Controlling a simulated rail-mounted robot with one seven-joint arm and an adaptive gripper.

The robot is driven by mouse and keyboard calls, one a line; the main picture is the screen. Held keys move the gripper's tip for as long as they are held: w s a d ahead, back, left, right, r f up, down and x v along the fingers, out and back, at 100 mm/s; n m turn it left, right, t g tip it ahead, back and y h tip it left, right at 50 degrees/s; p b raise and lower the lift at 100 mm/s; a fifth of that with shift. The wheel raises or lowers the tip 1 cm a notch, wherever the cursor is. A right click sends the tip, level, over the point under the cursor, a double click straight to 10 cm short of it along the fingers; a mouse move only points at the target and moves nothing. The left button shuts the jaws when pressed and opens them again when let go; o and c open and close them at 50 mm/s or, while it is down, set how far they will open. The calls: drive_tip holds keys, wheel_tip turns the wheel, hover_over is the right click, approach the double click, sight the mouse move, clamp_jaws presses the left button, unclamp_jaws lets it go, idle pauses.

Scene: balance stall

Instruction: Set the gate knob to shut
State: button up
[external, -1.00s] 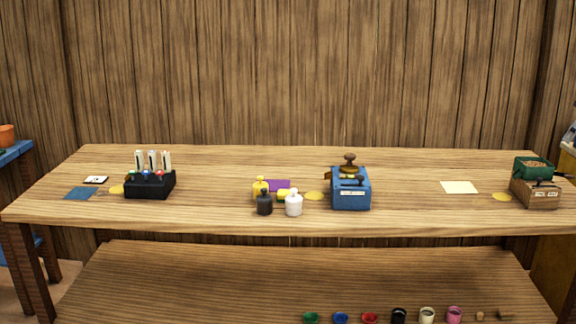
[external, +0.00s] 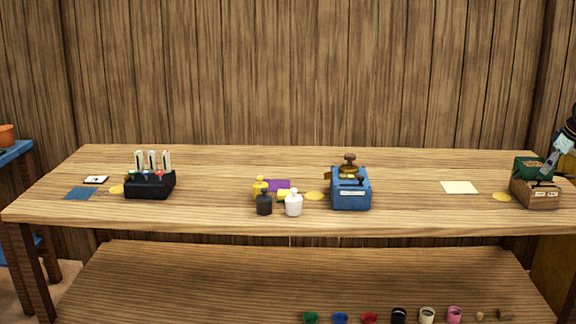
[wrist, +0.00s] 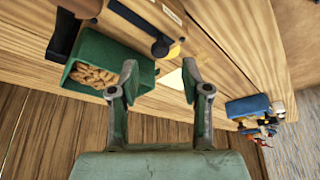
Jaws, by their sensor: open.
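A brown wooden box (external: 536,194) with pale labels and a green bin (external: 530,168) stands at the right end of the table. In the wrist view the green bin (wrist: 92,48) holds brown nut-like pieces. A dark rounded piece (wrist: 160,48), perhaps the gate knob, shows beside the box, with a yellow patch by it; I cannot read its setting. My gripper (wrist: 159,76) is open and empty, its fingertips near the bin's edge and apart from the dark piece. In the external view my gripper (external: 552,164) is at the box, partly overlapping it.
A blue box (external: 351,190) with a brown knob on top stands mid-table. Yellow, black and white small pots (external: 293,204) are to its left. A black rack (external: 150,186) stands at the left. A pale sheet (external: 459,187) lies on clear table left of the wooden box.

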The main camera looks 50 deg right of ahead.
sight(540, 178)
drive_tip(key=shift+p+x, duration=0.4)
drive_tip(key=shift+x, duration=1.65)
clamp_jaws()
